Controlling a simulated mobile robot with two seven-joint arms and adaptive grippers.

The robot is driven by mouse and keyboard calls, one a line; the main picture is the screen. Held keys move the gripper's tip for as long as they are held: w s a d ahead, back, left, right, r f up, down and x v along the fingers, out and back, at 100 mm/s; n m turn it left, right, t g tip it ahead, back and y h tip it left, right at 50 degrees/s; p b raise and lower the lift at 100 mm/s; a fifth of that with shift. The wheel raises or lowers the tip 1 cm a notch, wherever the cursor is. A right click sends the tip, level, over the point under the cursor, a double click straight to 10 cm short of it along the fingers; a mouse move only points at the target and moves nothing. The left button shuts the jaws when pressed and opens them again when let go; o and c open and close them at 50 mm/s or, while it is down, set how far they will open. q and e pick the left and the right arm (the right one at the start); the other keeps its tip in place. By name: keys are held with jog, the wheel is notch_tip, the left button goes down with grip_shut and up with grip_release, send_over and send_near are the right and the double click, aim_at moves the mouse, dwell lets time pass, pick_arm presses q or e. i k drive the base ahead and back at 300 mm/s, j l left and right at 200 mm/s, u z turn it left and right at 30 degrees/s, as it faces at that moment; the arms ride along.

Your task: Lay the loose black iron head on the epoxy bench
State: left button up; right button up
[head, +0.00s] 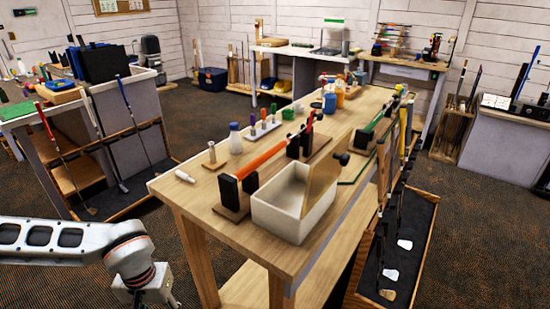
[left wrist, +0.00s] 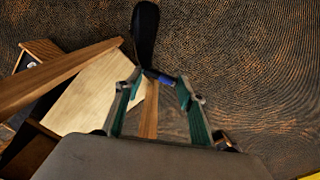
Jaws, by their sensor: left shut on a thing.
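My left gripper (left wrist: 157,80) shows in the left wrist view, closed on the black iron head (left wrist: 146,32). The head points up and away from the fingertips, with a small bluish part at the grip. It is held in the air, with the floor behind it. In the head view my left arm comes in at the lower left, and its gripper is hidden below the picture edge. Several benches stand in the room, and I cannot tell for sure which is the epoxy bench. My right gripper shows in neither view.
A wooden workbench (head: 203,188) fills the middle, holding a white bin (head: 290,212), clamped shafts and bottles. A cluttered white-topped bench (head: 15,122) stands at the left beside a club rack. Another club rack (head: 408,222) stands at the right. Carpet (head: 120,220) lies open between left rack and workbench.

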aim_at(368, 103)
jog(key=u, duration=2.75)
jog(key=i+z, duration=0.1)
jog(key=i, duration=0.3)
jog(key=i+j+z, duration=0.1)
jog(key=i, duration=0.3)
jog(key=i+z, duration=0.35)
jog(key=i, duration=0.15)
jog(key=i+j+z, duration=0.1)
jog(key=i+z, duration=0.3)
jog(key=i, duration=0.15)
jog(key=i+z, duration=0.25)
jog(key=i, duration=0.35)
jog(key=i+j+z, duration=0.1)
jog(key=i+z, duration=0.15)
jog(key=i, duration=0.3)
jog(key=i+l+z, duration=0.1)
jog(key=i+z, duration=0.35)
jog(key=i+j+z, duration=0.1)
jog(key=i+z, duration=0.35)
jog(key=i+l+z, duration=0.1)
jog(key=i+z, duration=0.4)
jog(key=i+j+z, duration=0.1)
jog(key=i+z, duration=0.7)
jog(key=i, duration=0.2)
jog(key=i+z, duration=0.3)
jog(key=i, duration=0.25)
